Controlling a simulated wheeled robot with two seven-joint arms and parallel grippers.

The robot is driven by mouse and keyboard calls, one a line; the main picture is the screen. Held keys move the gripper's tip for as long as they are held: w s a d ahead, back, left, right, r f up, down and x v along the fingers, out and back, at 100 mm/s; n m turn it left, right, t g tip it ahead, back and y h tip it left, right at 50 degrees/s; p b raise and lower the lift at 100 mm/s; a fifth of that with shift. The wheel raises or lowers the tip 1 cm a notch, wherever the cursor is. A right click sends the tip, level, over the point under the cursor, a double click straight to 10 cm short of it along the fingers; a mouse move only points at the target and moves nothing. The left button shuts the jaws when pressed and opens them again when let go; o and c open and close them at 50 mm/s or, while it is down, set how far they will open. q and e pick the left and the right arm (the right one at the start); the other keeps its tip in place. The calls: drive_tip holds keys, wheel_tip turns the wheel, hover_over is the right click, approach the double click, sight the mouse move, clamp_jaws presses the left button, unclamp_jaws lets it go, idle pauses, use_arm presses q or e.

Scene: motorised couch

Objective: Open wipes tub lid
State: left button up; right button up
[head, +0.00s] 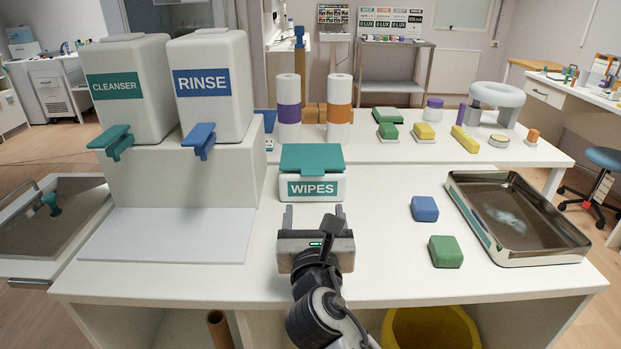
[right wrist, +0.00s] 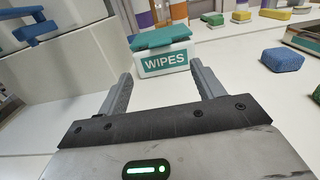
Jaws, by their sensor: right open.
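The wipes tub (head: 312,188) is a white box with a teal WIPES label. It stands on the white table, and its teal lid (head: 311,158) is down on it. In the right wrist view the tub (right wrist: 164,61) is straight ahead, beyond the fingertips. My right gripper (head: 313,216) is open and empty, just in front of the tub, with its two fingers pointing at it. Its fingers also show in the right wrist view (right wrist: 160,82), apart from the tub. My left gripper is not in view.
CLEANSER (head: 124,88) and RINSE (head: 210,85) dispensers stand on a block at left. A blue sponge (head: 424,209) and a green sponge (head: 445,251) lie to the right, beside a metal tray (head: 580,250). Two rolls (head: 289,97) stand behind the tub.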

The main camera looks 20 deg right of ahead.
sight(313, 175)
drive_tip(key=x, duration=1.2)
drive_tip(key=shift+w+b, duration=0.25)
drive_tip(key=shift+b, duration=0.15)
drive_tip(key=shift+f, duration=0.1)
drive_tip(key=c, duration=1.4)
drive_tip(key=shift+d, duration=0.1)
